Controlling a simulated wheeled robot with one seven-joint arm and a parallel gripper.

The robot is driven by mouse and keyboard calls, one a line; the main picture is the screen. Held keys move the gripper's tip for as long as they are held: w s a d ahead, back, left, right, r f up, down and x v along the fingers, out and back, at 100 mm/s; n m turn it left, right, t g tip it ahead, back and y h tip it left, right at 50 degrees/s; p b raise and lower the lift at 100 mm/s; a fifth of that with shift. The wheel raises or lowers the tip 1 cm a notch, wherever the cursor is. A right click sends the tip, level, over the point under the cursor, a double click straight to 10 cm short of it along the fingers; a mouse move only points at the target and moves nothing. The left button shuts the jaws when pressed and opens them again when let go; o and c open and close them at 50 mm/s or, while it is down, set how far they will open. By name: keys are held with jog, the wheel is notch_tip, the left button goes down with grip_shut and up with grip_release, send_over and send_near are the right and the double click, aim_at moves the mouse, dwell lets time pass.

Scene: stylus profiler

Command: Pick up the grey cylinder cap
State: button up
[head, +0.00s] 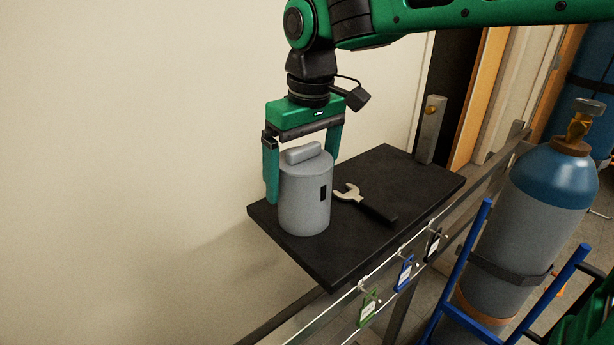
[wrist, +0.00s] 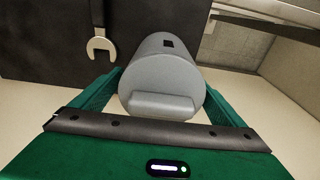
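The grey cylinder cap (head: 305,197) stands upright on a black shelf (head: 410,180), near its left end. It has a raised grip bar on top and a dark slot on its side. My gripper (head: 302,190) is above it, pointing down, with its green fingers spread on either side of the cap. In the wrist view the cap (wrist: 165,70) lies between the two fingers (wrist: 165,92). I cannot tell whether either finger touches it.
A wrench (head: 366,203) lies on the shelf just right of the cap; it also shows in the wrist view (wrist: 100,45). Coloured tags (head: 404,272) hang at the shelf's front rail. A blue-topped gas cylinder (head: 535,215) stands at the right. A pale wall is behind.

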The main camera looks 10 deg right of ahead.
aim_at(302, 153)
jog(key=c, duration=1.4)
jog(key=shift+r, duration=0.15)
notch_tip(302, 153, up, 4)
jog(key=shift+f, duration=0.1)
jog(key=a+r, duration=0.2)
jog(key=a, duration=0.2)
jog(key=a+r, duration=0.2)
jog(key=a, duration=0.1)
jog(key=a+r, duration=0.3)
jog(key=a, duration=0.1)
jog(key=shift+w+a, duration=0.15)
jog(key=shift+a, duration=0.15)
